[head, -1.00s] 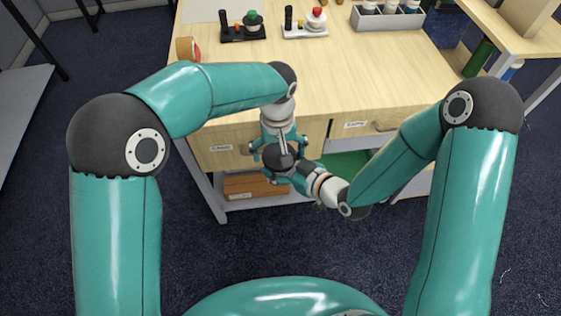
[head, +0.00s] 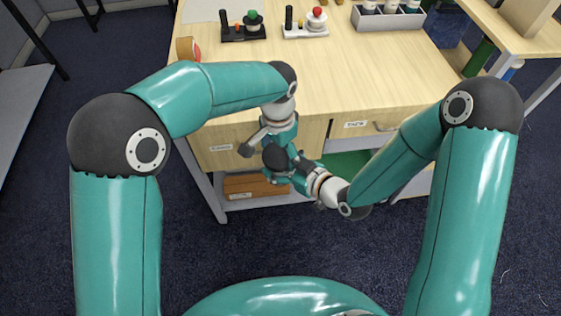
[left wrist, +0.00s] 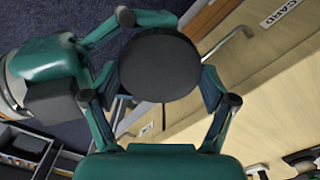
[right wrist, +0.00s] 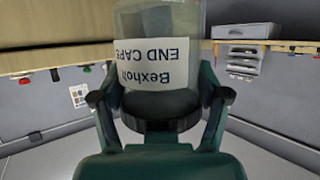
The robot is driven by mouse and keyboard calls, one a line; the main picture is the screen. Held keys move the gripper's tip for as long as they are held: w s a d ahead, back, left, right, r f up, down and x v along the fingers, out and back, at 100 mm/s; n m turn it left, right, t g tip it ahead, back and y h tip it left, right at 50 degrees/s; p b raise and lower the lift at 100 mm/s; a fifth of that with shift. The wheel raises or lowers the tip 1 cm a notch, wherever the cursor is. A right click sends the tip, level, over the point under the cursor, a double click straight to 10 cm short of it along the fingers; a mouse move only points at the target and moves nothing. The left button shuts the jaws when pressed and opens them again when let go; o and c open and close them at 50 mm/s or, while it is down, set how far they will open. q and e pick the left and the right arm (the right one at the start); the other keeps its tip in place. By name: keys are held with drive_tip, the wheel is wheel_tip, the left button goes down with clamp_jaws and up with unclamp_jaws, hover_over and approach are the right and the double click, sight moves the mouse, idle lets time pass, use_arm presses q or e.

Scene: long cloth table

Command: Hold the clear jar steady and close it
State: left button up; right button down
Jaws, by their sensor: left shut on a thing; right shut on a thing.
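The clear jar (right wrist: 160,22) carries a white label reading "Bexholt END CAPS", upside down in the right wrist view. Its black lid (right wrist: 160,108) sits against the jar's mouth in that view. The round black lid top (left wrist: 160,65) fills the middle of the left wrist view. My left gripper (left wrist: 160,88) is shut on the lid, one finger on each side. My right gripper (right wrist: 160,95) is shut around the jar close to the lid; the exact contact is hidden. In the head view, my left gripper (head: 268,140) is above my right gripper (head: 283,165), and they hide the jar.
The wooden table (head: 330,75) has two labelled drawers close behind the grippers. A brown box (head: 252,187) lies on the lower shelf.

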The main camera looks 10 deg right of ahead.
use_arm(q)
drive_tip(key=shift+a+m, duration=0.15)
drive_tip(key=shift+m, duration=0.45)
drive_tip(key=o, duration=1.1)
drive_tip(key=shift+r, duration=0.1)
drive_tip(key=shift+r, duration=0.35)
wheel_tip(320, 180, up, 11)
